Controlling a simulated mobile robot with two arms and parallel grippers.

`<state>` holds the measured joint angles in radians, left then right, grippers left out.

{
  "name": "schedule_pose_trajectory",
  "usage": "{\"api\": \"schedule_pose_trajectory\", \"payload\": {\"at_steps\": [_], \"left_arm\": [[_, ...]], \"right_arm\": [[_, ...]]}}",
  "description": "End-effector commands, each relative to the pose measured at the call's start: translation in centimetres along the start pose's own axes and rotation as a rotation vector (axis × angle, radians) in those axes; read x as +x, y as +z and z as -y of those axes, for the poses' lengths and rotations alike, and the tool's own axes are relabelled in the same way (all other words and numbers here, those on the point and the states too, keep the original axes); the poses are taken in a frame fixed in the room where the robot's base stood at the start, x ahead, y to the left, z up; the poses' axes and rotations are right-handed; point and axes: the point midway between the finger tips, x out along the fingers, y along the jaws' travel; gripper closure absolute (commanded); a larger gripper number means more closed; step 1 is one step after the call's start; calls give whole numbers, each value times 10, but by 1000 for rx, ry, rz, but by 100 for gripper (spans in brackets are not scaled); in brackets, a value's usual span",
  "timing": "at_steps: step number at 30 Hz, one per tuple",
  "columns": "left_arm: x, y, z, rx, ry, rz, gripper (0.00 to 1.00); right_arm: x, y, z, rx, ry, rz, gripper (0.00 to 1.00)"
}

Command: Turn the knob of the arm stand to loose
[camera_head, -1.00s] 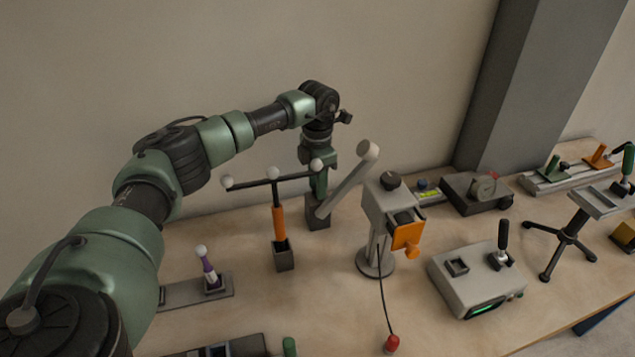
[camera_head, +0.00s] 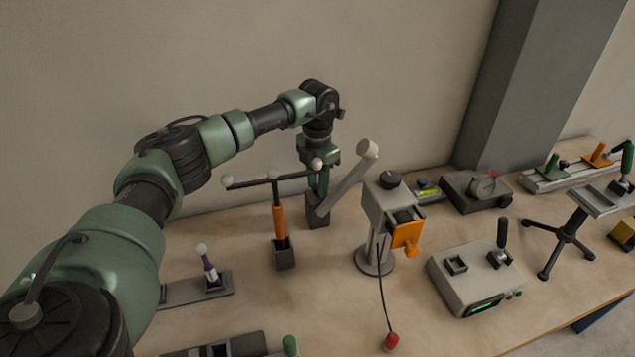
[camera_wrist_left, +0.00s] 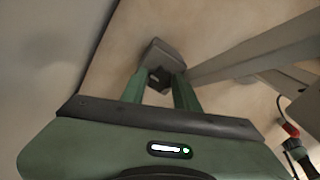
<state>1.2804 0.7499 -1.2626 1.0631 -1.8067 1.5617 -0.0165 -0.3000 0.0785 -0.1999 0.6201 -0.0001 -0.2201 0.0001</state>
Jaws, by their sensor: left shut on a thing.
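The arm stand has a dark grey block base (camera_head: 318,216) and a light grey arm (camera_head: 347,184) that slants up to the right to a round end. My left gripper (camera_head: 319,190) points down from above onto this block, behind the slanted arm. In the left wrist view, its green fingers (camera_wrist_left: 160,88) are shut on a small dark knob (camera_wrist_left: 158,77) beside the grey block (camera_wrist_left: 165,54). The knob is mostly hidden between the fingers, and I cannot read its setting. My right gripper is not in view.
An orange-handled stand with a black crossbar and white balls (camera_head: 279,222) stands close left. A grey pedestal box with an orange flap (camera_head: 407,235) stands close right. A grey box with a black lever (camera_head: 470,280) is at front right. The wall is close behind.

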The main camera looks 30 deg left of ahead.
Motion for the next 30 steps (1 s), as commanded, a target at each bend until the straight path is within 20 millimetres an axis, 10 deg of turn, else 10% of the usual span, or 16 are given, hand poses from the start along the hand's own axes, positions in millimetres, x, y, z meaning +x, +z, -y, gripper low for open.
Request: {"api": "schedule_pose_trajectory", "payload": {"at_steps": [1, 2, 4, 16, 30], "left_arm": [[-3, 2, -1, -2, 2, 8, 100], [-3, 2, -1, -2, 2, 8, 61], [-3, 2, -1, -2, 2, 7, 48], [-9, 0, 0, 2, -1, 0, 48], [-76, -2, -6, -4, 1, 7, 48]], "right_arm": [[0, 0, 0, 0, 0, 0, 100], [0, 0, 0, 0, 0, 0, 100], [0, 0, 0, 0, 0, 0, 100], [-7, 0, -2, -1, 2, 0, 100], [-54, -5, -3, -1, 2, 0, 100]]}}
